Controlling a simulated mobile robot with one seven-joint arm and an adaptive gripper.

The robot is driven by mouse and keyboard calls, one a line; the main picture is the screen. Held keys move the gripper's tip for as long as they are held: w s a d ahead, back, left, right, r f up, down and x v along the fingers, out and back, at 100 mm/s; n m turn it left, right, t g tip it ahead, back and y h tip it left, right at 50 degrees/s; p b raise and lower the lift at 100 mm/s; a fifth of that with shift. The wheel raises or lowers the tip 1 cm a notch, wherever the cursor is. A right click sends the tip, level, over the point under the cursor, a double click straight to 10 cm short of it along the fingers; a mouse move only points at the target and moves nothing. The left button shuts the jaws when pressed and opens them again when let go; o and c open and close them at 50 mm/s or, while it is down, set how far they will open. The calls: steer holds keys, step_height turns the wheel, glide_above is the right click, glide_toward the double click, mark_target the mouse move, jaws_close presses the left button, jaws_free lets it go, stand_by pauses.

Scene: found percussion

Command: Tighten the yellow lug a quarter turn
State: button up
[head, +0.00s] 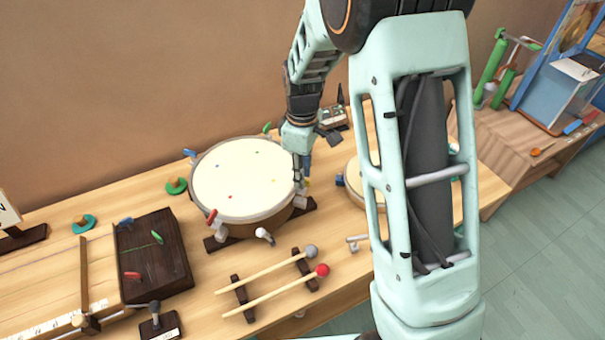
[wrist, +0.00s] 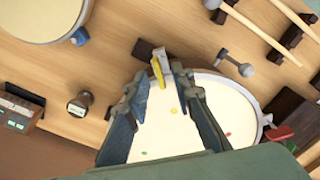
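The yellow lug (wrist: 157,68) stands at the rim of the large drum (wrist: 210,85), beside a pale block on a dark foot. In the head view the drum (head: 225,185) has a cream skin with small coloured dots, and only a speck of the yellow lug (head: 307,183) shows beneath my gripper. My gripper (head: 303,176) points down at the drum's right edge. In the wrist view my gripper (wrist: 158,76) is open, with a finger on each side of the yellow lug. Gaps show between lug and fingers; contact cannot be judged.
Blue (head: 189,154), green (head: 267,127) and red (head: 212,216) lugs ring the drum. A smaller drum (head: 357,183) stands right, partly behind my arm. Two mallets (head: 275,272) lie on dark rests in front. A dark wooden box (head: 155,255) stands at left.

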steer(key=shift+f, duration=0.4)
steer(key=shift+c, duration=0.4)
jaws_close()
